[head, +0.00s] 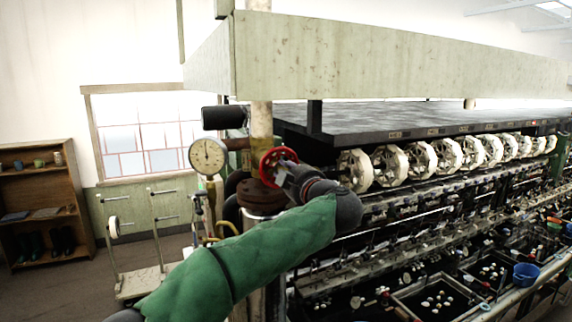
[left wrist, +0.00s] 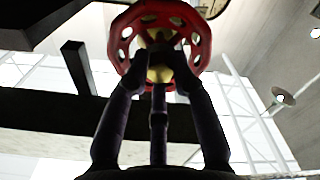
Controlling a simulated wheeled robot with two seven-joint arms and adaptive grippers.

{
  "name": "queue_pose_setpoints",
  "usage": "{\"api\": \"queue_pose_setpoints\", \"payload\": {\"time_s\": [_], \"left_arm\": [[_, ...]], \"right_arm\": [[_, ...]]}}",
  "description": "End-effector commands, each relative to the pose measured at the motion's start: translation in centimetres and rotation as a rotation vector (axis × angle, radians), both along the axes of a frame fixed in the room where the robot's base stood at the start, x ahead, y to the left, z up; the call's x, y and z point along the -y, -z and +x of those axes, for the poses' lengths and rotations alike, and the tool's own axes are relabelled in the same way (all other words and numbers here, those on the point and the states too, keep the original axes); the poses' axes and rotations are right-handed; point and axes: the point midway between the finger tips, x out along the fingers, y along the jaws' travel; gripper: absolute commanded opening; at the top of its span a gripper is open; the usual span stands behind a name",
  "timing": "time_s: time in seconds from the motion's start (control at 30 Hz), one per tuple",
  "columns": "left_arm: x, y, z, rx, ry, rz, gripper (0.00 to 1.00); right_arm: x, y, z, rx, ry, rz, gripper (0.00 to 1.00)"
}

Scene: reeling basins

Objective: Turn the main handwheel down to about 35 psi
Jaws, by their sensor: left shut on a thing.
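The main handwheel (head: 277,162) is a small red wheel on the vertical pipe at the machine's left end. In the left wrist view the red handwheel (left wrist: 126,37) fills the top centre, with a yellow hub. My left gripper (head: 284,172) reaches it from the right and below, and its fingers (left wrist: 158,65) are closed around the hub. A round white pressure gauge (head: 208,156) stands left of the handwheel. Its dark needle is small and I cannot read the value. My right gripper is not in view.
The reeling machine with a row of white reels (head: 405,165) and basins (head: 440,300) runs along the right. A pale overhead beam (head: 340,60) hangs above. A wheeled platform scale (head: 145,283) and a wooden shelf (head: 85,190) stand at the left.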

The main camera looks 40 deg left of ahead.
Motion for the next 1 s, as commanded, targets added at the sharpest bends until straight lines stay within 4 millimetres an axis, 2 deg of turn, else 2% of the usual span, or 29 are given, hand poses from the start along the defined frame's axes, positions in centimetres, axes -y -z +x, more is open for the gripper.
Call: {"api": "queue_pose_setpoints", "payload": {"time_s": [0.03,0.1,1.0], "left_arm": [[0.0,-0.44,0.03,-0.039,0.0,0.017,0.0],[0.02,-0.4,0.03,-0.091,0.0,0.045,0.0],[0.05,0.16,0.07,-1.022,0.002,0.529,0.0]], "right_arm": [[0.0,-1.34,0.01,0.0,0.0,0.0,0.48],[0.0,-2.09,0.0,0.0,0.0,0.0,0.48],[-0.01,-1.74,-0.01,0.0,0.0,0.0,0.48]]}}
